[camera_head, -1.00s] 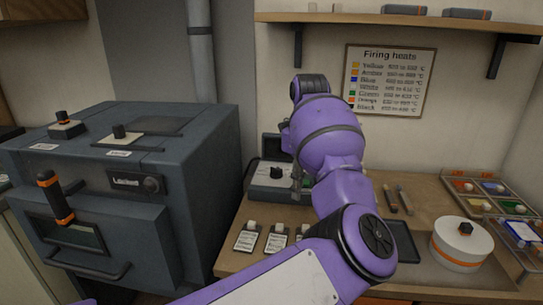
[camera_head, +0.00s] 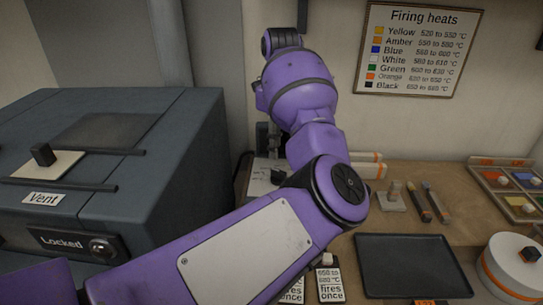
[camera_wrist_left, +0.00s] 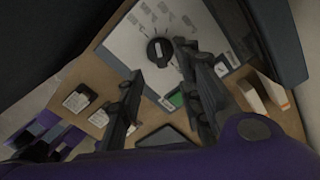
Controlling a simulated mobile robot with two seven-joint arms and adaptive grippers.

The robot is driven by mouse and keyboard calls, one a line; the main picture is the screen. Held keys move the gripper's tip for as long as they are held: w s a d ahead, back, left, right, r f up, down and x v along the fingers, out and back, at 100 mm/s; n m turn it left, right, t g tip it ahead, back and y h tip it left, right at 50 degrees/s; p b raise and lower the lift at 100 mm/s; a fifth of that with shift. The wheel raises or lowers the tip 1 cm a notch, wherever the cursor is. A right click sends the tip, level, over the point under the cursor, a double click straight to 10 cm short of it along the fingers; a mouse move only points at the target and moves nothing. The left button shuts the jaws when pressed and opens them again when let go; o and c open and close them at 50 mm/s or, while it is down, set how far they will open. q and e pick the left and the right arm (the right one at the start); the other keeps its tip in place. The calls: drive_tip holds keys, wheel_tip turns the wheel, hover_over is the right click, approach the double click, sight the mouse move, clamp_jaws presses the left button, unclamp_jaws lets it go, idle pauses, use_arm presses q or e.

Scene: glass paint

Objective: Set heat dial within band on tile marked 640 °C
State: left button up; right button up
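The heat dial (camera_wrist_left: 160,52) is a round black knob with a pale mark on a white printed panel (camera_wrist_left: 125,45). My left gripper (camera_wrist_left: 168,74) is open in the left wrist view, its two dark fingers pointing toward the dial, one to each side. No contact with the dial is visible. In the head view my left gripper (camera_head: 270,140) hangs over the control box (camera_head: 262,184), which my purple arm largely hides. Small cards with white knobs lie in front; one tile card (camera_head: 330,285) reads about 650 to 680 °C, fires once. I cannot make out a 640 °C marking.
A grey kiln (camera_head: 110,170) with a "Locked" label stands left. A dark tray (camera_head: 412,265), brushes (camera_head: 430,202), a white round pot (camera_head: 515,265) and a paint tray (camera_head: 508,185) are right. A firing heats chart (camera_head: 418,48) hangs on the wall.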

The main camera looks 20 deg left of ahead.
sight(279, 171)
use_arm(q)
drive_tip(key=shift+w+a, duration=0.1)
drive_tip(key=shift+w, duration=0.1)
drive_tip(key=shift+f, duration=0.2)
drive_tip(key=f, duration=0.6)
drive_tip(key=shift+s+p, duration=0.25)
drive_tip(key=shift+p, duration=0.05)
drive_tip(key=shift+f, duration=0.5)
clamp_jaws()
use_arm(e)
drive_tip(key=shift+d+r, duration=0.1)
drive_tip(key=shift+r, duration=0.2)
